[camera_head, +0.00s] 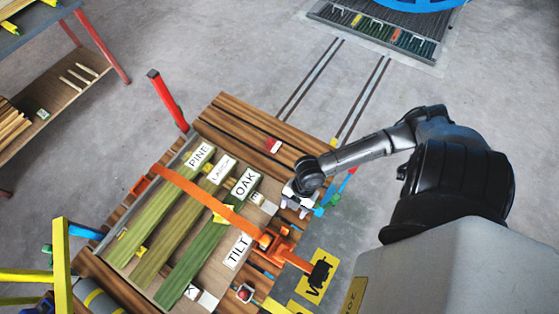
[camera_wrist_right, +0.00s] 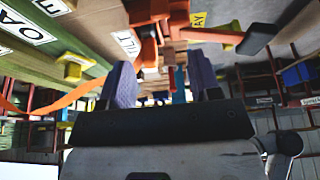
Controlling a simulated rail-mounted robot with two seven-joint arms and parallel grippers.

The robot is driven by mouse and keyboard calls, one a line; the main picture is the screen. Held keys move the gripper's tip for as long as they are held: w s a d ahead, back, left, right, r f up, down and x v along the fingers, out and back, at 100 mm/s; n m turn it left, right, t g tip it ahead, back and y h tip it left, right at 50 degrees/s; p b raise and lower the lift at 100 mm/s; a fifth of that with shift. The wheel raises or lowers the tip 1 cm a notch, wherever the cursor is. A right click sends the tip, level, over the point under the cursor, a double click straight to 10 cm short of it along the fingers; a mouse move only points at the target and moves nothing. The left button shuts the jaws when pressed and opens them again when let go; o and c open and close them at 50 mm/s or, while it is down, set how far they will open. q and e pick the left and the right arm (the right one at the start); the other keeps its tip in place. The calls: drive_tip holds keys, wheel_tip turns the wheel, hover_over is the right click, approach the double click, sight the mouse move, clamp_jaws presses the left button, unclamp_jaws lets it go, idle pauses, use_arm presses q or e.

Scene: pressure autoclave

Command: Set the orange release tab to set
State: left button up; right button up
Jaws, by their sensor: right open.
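An orange ratchet (camera_head: 277,242) sits on the strap at the right side of the timber stack in the head view. Its orange lever ends in a black grip (camera_head: 319,273). I cannot single out the release tab or read its setting. My right gripper (camera_head: 298,207) is just above and right of the ratchet in the head view, apart from it as far as I can tell. In the right wrist view its two purple-padded fingers (camera_wrist_right: 163,82) are spread, with nothing held between them. Orange-red ratchet parts (camera_wrist_right: 150,48) show beyond them. My left gripper is not in view.
The orange strap (camera_head: 190,186) crosses timbers labelled PINE, OAK and another on a slatted wooden bed (camera_head: 235,116). A TILT label (camera_head: 238,250) and a red button (camera_head: 244,293) lie near the ratchet. A red post (camera_head: 167,100) rises behind. Floor rails (camera_head: 310,80) lead to the back.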

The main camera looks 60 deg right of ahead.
sight(285, 230)
drive_tip(key=b+x, duration=0.1)
drive_tip(key=x, duration=1.2)
drive_tip(key=shift+a+f+b, duration=0.1)
drive_tip(key=shift+b, duration=0.2)
drive_tip(key=shift+c, duration=0.2)
drive_tip(key=c, duration=0.9)
drive_tip(key=shift+a+r+h+p, duration=0.15)
drive_tip(key=shift+r+h+p, duration=0.2)
drive_tip(key=shift+p, duration=0.8)
drive_tip(key=shift+a+f, duration=0.1)
drive_tip(key=shift+a, duration=0.05)
drive_tip(key=shift+f+h+p, duration=0.15)
drive_tip(key=shift+h+p, duration=0.15)
drive_tip(key=shift+h, duration=0.05)
